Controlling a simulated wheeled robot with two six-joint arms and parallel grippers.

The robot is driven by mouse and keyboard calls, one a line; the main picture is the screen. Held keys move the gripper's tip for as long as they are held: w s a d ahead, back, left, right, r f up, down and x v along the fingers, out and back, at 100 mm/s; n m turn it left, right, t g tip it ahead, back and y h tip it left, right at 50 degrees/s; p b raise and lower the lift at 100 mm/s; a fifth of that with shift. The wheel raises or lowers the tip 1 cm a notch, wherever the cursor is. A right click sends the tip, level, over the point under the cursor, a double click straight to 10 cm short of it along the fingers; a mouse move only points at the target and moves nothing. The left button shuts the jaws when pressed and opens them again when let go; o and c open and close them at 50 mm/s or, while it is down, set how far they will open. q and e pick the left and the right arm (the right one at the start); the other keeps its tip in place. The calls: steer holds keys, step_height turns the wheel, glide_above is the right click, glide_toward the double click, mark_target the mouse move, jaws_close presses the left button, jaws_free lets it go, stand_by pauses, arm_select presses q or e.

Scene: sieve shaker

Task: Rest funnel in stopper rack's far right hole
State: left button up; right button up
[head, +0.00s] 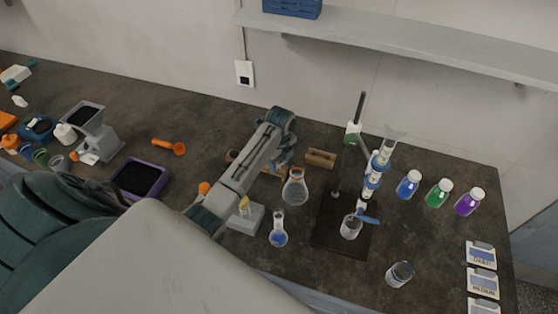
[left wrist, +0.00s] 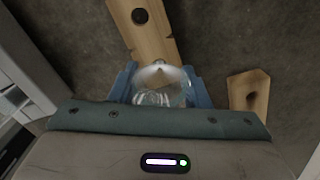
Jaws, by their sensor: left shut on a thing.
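My left gripper (left wrist: 160,88) is shut on a clear glass piece that looks like the funnel (left wrist: 160,78), seen between the blue fingers in the left wrist view. The wooden stopper rack (left wrist: 150,38) runs under it, with one dark hole showing near the top edge. The funnel overlaps the rack's near end, so any hole there is hidden; I cannot tell whether they touch. In the head view the rack (head: 232,156) is mostly behind my left arm, and the held funnel is not clearly visible. My right gripper is not in view.
A small wooden block (head: 320,158) sits right of the gripper. A conical flask (head: 295,190) and a blue-liquid flask (head: 279,236) stand in front. A burette stand (head: 345,200) rises to the right. Capped bottles (head: 438,192) stand farther right.

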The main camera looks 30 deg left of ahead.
arm_select(q)
steer(key=shift+f, duration=0.35)
stand_by(0.4)
